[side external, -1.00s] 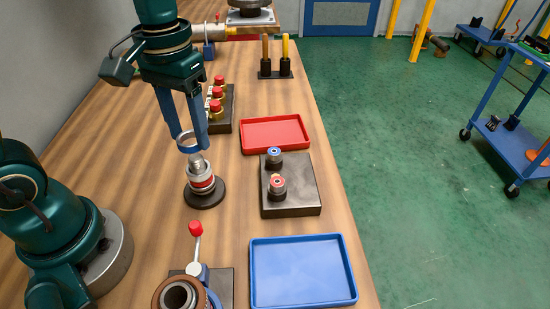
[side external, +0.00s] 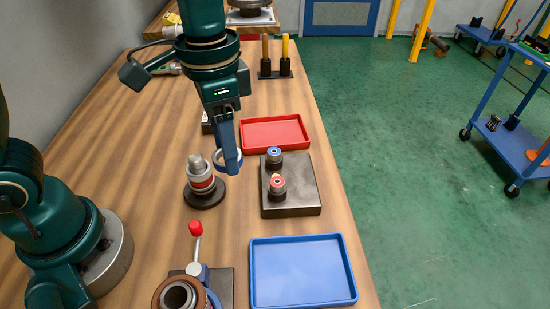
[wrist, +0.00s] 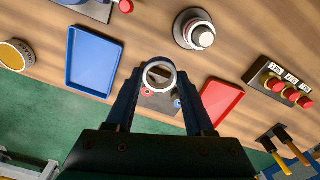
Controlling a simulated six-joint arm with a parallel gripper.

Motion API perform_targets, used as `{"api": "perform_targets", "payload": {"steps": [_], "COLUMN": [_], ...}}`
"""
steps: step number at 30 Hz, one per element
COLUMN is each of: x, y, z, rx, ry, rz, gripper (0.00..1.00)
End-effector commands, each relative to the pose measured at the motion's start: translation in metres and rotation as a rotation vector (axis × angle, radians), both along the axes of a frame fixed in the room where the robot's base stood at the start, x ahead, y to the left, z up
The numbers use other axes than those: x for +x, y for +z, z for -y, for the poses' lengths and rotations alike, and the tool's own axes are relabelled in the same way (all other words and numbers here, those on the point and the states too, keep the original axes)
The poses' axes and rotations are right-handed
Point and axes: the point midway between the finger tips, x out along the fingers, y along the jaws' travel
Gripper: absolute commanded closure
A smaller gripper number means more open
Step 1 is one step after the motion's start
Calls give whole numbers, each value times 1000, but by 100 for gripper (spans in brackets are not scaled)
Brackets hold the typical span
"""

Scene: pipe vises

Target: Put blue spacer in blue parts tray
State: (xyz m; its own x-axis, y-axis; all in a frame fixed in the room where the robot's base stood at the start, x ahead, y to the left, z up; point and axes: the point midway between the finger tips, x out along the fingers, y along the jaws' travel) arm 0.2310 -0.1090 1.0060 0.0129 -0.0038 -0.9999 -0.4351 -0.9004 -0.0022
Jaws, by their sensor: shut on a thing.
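In the side view the ring (side external: 219,160) hangs at the fingertips, above the bench, between the upright post and the dark block. In the wrist view the ring sits between both fingertips (wrist: 159,78). The blue parts tray (side external: 303,270) lies empty at the front right of the bench, apart from my gripper; it also shows in the wrist view (wrist: 93,62).
The post (side external: 201,180) with a red band stands on a round base. A dark block (side external: 304,194) carries a blue-topped and a red-topped part. A red tray (side external: 274,133) lies behind it. A red-knobbed lever vise (side external: 197,246) stands left of the blue tray.

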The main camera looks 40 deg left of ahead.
Motion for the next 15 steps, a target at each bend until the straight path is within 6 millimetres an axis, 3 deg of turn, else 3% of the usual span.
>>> {"api": "perform_targets", "payload": {"steps": [8,15], "x": [-14,-34], "y": [-14,-46], "z": [34,82], "rx": [6,8], "ry": [-89,-89], "rz": [-16,-18], "gripper": [100,100]}}
